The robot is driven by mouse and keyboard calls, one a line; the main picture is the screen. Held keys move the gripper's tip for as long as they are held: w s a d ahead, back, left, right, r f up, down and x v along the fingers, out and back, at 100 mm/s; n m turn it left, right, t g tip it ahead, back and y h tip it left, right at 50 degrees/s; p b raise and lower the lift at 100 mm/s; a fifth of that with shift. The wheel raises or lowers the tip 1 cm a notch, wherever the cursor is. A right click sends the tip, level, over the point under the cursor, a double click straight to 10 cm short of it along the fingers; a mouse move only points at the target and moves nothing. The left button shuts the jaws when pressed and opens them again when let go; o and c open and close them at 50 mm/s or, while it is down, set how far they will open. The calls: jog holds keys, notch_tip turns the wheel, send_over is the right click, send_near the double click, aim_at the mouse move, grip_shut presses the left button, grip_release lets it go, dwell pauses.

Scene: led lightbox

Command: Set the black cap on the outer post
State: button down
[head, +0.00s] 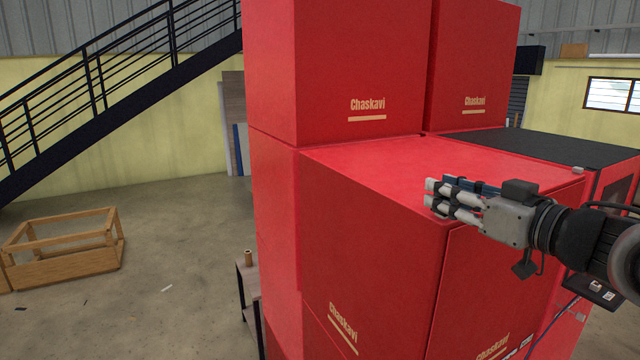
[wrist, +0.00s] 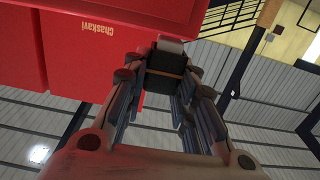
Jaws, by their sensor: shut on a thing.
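My gripper (head: 432,193) is at the right in the head view, its fingers pointing left, in front of the upper part of a red box stack. In the wrist view my gripper (wrist: 165,76) has its fingers closed in on a dark, blocky thing (wrist: 167,62) at their far end. It looks like the black cap, though its shape is partly hidden by the fingers. In the head view the fingers hide it, and I cannot make out the cap there. I cannot pick out the outer post with certainty in either view.
Red Chaskavi boxes (head: 370,260) fill the middle, with taller ones (head: 345,70) behind. A black-topped box (head: 560,147) stands at the right. A wooden frame (head: 65,250) lies on the open floor at left, below a dark staircase (head: 90,90). A small stand (head: 252,290) is beside the stack.

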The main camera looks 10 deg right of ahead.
jog(key=shift+f, duration=0.45)
jog(key=c, duration=1.2)
grip_release()
jog(key=shift+p+v, duration=0.55)
jog(key=shift+v, duration=3.5)
